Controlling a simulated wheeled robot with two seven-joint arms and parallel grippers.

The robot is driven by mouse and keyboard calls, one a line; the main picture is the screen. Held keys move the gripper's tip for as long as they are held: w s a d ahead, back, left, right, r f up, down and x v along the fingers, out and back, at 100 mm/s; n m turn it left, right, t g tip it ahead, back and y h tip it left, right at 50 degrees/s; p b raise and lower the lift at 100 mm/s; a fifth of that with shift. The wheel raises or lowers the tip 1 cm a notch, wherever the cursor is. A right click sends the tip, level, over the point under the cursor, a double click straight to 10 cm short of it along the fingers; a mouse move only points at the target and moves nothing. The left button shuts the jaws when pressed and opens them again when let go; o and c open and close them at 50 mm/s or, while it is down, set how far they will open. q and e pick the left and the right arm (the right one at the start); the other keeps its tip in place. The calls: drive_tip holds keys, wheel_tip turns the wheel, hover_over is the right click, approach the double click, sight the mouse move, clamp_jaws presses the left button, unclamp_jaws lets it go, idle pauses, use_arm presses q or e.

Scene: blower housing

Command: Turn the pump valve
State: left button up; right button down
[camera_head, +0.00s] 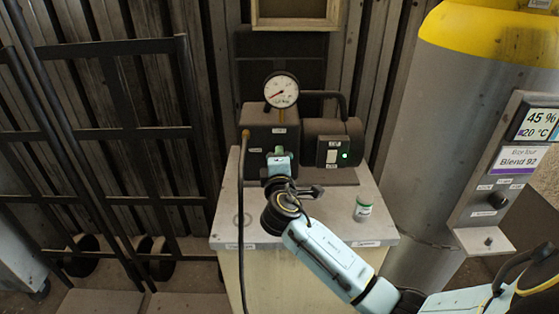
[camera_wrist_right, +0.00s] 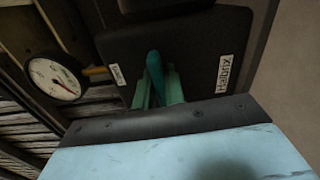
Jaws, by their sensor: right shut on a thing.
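The pump (camera_head: 270,135) is a dark box with a round motor (camera_head: 333,143) at its right and a white dial gauge (camera_head: 281,90) on top. It stands on a pale cabinet (camera_head: 225,225). My right gripper (camera_head: 279,153) reaches the front face of the dark box. In the right wrist view its green fingers (camera_wrist_right: 158,88) are shut around a teal lever, the pump valve (camera_wrist_right: 155,68), which stands out from the box between two white labels. The head view hides most of the valve behind the gripper. My left gripper is out of view.
A small jar with a green lid (camera_head: 363,209) stands on the cabinet top at the right. A large grey cylinder with a yellow top (camera_head: 425,110) stands at the right. A black metal rack (camera_head: 115,130) stands at the left.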

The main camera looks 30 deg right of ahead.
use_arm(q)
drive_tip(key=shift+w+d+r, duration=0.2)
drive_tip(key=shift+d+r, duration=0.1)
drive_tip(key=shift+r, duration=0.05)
use_arm(e)
drive_tip(key=shift+f+m, duration=0.1)
drive_tip(key=shift+m, duration=0.3)
drive_tip(key=c, duration=1.5)
unclamp_jaws()
drive_tip(key=shift+o, duration=0.2)
